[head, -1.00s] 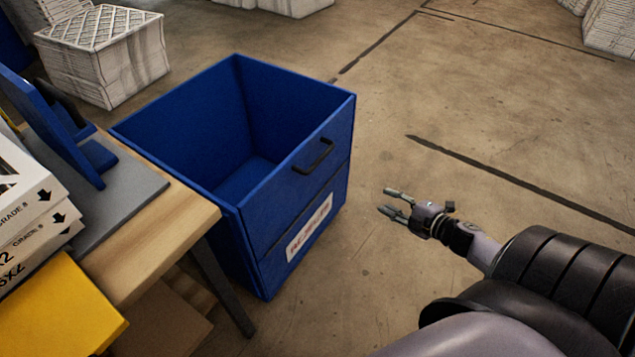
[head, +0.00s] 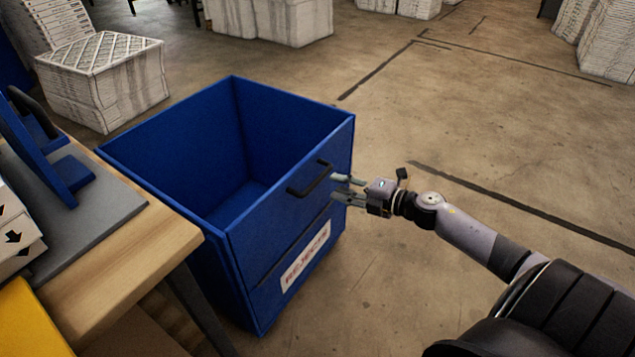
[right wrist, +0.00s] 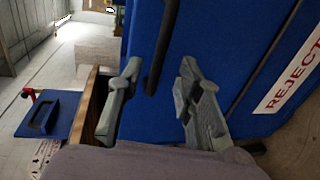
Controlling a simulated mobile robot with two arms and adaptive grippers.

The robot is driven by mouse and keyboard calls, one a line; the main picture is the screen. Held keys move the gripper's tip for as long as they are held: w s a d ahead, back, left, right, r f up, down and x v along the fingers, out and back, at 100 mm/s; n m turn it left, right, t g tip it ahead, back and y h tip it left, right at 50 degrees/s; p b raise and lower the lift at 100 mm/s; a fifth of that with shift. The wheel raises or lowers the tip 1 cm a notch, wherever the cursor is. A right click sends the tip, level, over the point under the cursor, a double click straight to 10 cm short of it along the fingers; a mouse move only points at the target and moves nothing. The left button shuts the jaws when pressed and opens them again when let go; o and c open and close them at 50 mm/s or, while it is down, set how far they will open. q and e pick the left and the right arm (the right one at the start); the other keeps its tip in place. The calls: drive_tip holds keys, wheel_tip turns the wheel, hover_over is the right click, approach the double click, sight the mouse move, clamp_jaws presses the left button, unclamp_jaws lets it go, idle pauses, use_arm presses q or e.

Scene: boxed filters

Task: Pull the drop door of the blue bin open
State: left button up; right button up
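The blue bin (head: 160,139) stands on the floor, open at the top and empty as far as I see. Its drop door (head: 270,221) is the upper part of the front panel and is upright, closed. A black handle (head: 311,180) is on the door; it also shows in the right wrist view (right wrist: 160,50). My right gripper (head: 340,188) is open just in front of the door, beside the handle. In the right wrist view my gripper's fingers (right wrist: 155,105) are apart, with the handle's end between and beyond them. I cannot tell that they touch it. My left gripper is not in view.
A wooden table (head: 135,255) stands close at the bin's left, with a grey mat (head: 105,215), a blue stand (head: 65,180) and boxes. A white REJECT label (head: 306,257) is below the door. Pale filter stacks (head: 105,80) stand behind.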

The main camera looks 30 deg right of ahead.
sight(320, 181)
use_arm(q)
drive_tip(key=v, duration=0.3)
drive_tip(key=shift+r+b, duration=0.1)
drive_tip(key=shift+b, duration=0.3)
use_arm(e)
drive_tip(key=x, duration=0.7)
drive_tip(key=shift+w+a, duration=0.15)
drive_tip(key=shift+w, duration=0.2)
clamp_jaws()
